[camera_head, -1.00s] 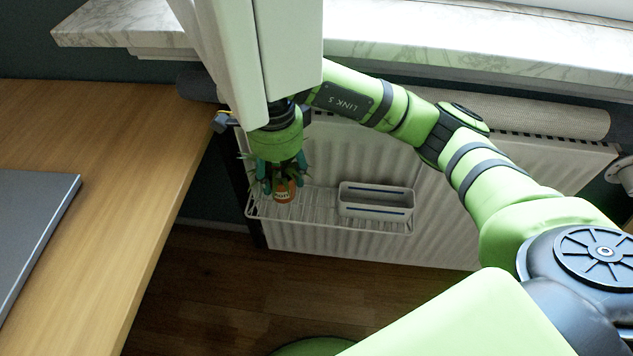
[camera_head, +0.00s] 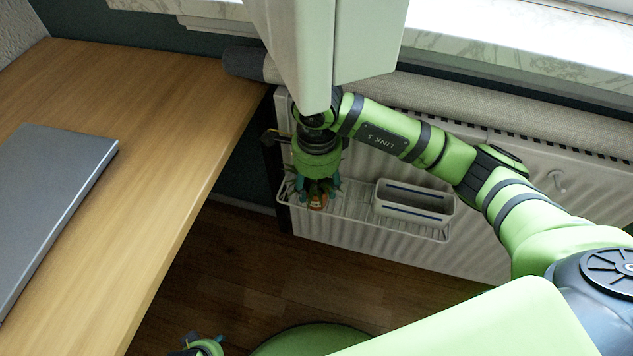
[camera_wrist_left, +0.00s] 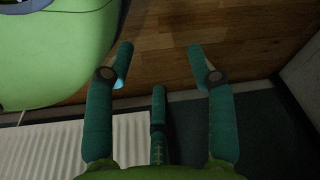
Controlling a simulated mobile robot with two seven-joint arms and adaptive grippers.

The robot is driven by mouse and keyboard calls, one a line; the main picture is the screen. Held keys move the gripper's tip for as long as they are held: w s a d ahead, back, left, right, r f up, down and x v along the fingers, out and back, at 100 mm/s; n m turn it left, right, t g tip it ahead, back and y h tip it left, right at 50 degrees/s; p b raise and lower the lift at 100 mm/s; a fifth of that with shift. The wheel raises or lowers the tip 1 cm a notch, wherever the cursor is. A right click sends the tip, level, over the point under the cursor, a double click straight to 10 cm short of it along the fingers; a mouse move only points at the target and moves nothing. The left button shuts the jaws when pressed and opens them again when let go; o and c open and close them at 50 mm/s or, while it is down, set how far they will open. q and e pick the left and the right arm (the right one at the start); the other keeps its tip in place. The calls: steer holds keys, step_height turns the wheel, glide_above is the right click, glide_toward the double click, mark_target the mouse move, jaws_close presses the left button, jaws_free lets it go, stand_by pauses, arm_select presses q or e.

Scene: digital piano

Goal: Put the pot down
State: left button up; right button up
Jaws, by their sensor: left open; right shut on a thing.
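A small orange-brown pot (camera_head: 318,201) with green spiky leaves is at the left part of a white wire rack on the radiator. My right gripper (camera_head: 316,190) points down and is shut on the pot from above. I cannot tell whether the pot's base touches the rack. My left gripper shows partly at the bottom edge of the head view (camera_head: 203,346). In the left wrist view its fingers (camera_wrist_left: 158,70) are spread apart with nothing between them, above the wooden floor.
A white planter box (camera_head: 413,203) stands on the wire rack (camera_head: 362,222), right of the pot. The radiator (camera_head: 470,248) is behind. A wooden desk (camera_head: 150,150) with a grey laptop (camera_head: 45,190) is at the left. A white block-like shape (camera_head: 325,45) hangs at the top.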

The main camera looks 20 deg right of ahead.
mark_target(317, 188)
stand_by(0.3)
steer(key=o, duration=1.4)
arm_select(q)
steer(key=shift+w+r, duration=0.2)
steer(key=shift+r, duration=0.1)
steer(key=shift+r, duration=0.1)
arm_select(e)
steer(key=shift+r, duration=0.1)
step_height(317, 188, up, 6)
steer(key=shift+r+p, duration=0.2)
steer(key=shift+p, duration=0.25)
arm_select(q)
steer(key=shift+s+a+f, duration=0.1)
steer(key=shift+s+f, duration=0.2)
steer(key=shift+f, duration=0.35)
steer(key=shift+s+a+f, duration=0.1)
steer(key=shift+s+f, duration=0.15)
steer(key=shift+f, duration=0.35)
arm_select(e)
steer(key=shift+r, duration=0.55)
